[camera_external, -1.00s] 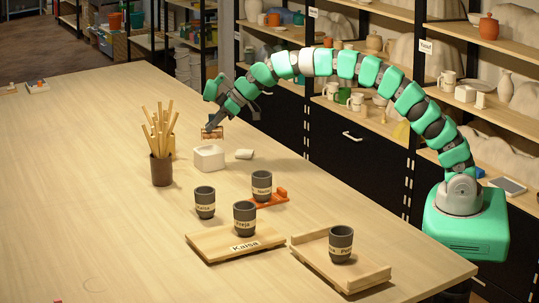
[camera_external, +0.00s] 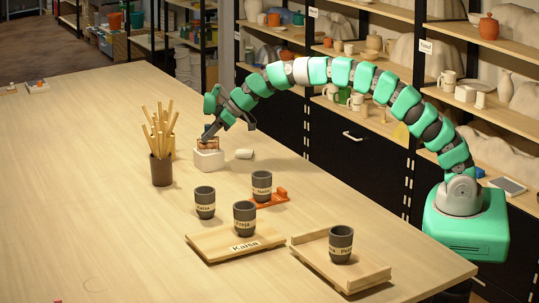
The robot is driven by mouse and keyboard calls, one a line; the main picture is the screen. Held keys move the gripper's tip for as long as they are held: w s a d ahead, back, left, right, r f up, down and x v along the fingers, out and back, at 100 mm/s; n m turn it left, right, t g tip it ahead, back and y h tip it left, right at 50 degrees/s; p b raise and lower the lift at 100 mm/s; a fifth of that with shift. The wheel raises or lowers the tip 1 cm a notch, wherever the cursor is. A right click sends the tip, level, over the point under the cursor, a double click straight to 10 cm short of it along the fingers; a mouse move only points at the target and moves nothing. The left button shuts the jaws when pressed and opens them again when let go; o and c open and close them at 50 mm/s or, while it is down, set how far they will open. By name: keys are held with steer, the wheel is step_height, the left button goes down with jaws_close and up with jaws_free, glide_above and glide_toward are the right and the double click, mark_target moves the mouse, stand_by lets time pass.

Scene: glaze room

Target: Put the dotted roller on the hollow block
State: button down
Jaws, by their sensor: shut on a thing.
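The dotted roller (camera_external: 208,144) is a small brown piece in the jaws of my gripper (camera_external: 208,139). The hollow block (camera_external: 209,161) is a white block on the table, left of the middle. My gripper is shut on the roller and holds it right at the top of the block. I cannot tell whether the roller touches the block or is just above it. The block's hollow is mostly hidden by the roller and the jaws.
A small white piece (camera_external: 244,154) lies right of the block. A dark cup of wooden sticks (camera_external: 161,170) stands to the left. Several grey tumblers stand nearer, on the Kaisa board (camera_external: 215,249), a wooden tray (camera_external: 372,280), an orange stand (camera_external: 269,202) and the bare table.

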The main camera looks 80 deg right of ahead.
steer(key=shift+s+f+b, duration=0.2)
steer(key=shift+f+b, duration=0.3)
steer(key=shift+f, duration=0.15)
steer(key=c, duration=1.7)
jaws_free()
steer(key=o, duration=0.4)
steer(key=shift+w+f, duration=0.1)
steer(key=shift+f, duration=0.1)
steer(key=shift+c, duration=0.2)
steer(key=shift+r+p, duration=0.75)
steer(key=shift+r, duration=0.5)
steer(key=s+r+m+t+h, duration=0.1)
steer(key=s+r+m+t, duration=0.1)
steer(key=s+r, duration=1.7)
steer(key=s+d+r+m+t+h, duration=0.1)
steer(key=s+r+t, duration=0.4)
steer(key=s+r, duration=1.4)
step_height(320, 180, up, 7)
steer(key=shift+d+r+m+h, duration=0.15)
steer(key=shift+d+m+h, duration=0.15)
steer(key=shift+m+h, duration=0.25)
